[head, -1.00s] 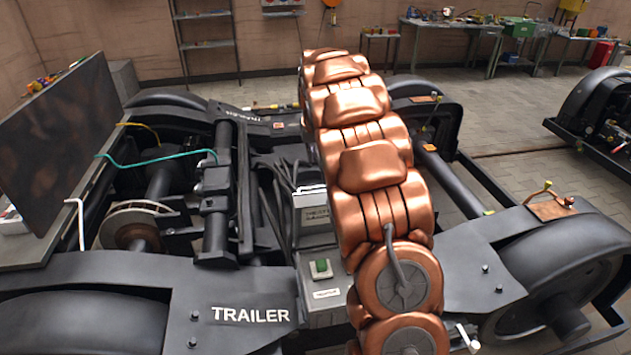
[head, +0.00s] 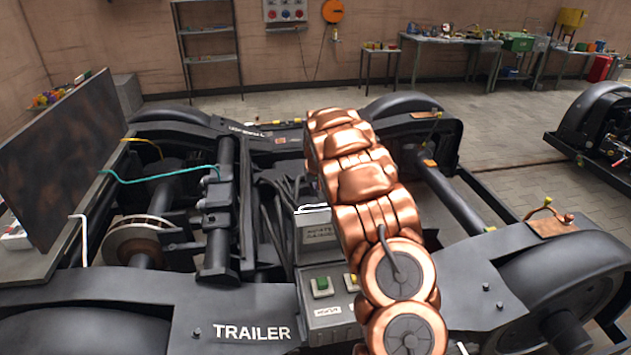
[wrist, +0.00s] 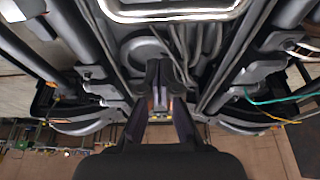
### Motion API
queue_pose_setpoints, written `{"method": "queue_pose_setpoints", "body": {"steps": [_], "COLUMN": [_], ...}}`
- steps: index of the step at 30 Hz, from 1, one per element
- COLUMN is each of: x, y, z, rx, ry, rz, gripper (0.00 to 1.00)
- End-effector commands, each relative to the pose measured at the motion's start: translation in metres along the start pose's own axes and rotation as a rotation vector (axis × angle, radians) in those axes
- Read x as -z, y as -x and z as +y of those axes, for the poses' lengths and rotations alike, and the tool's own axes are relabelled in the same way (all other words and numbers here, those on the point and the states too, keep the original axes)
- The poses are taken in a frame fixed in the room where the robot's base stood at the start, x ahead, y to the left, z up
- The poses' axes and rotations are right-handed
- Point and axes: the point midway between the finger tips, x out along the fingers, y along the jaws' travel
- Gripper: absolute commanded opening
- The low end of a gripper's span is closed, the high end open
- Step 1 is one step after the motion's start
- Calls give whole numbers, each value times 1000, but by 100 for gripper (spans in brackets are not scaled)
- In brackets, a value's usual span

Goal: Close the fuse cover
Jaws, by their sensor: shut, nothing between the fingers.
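A grey box (head: 318,235) with a blurred label stands in the middle of the trailer bogie (head: 251,332). A white handle-like loop (head: 312,208) sits at its top edge. I cannot tell for sure whether this is the fuse cover, or whether it is open. In the wrist view, a bright metal loop (wrist: 172,14) crosses the top edge, beyond my fingertips and apart from them. My gripper (wrist: 160,70) is shut and empty, over dark cables and pipes. In the head view my copper-coloured arm hides it.
A grey control box (head: 325,285) with a green button and a yellow one is in front of the grey box, partly behind my arm. A dark upright panel (head: 65,160) stands at the left. A teal cable (head: 150,178) crosses the bogie. Workbenches (head: 450,40) line the back wall.

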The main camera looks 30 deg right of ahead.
Motion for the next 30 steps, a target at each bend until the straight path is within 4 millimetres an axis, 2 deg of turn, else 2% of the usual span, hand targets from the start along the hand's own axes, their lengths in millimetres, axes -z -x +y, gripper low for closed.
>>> {"method": "queue_pose_setpoints", "body": {"steps": [1,15,30], "x": [0,-29,-37], "y": [-4,8,10], "z": [0,-1,0], "rx": [1,0,0], "ry": [-1,0,1], "rz": [-2,-1,2], "gripper": [0,0,0]}}
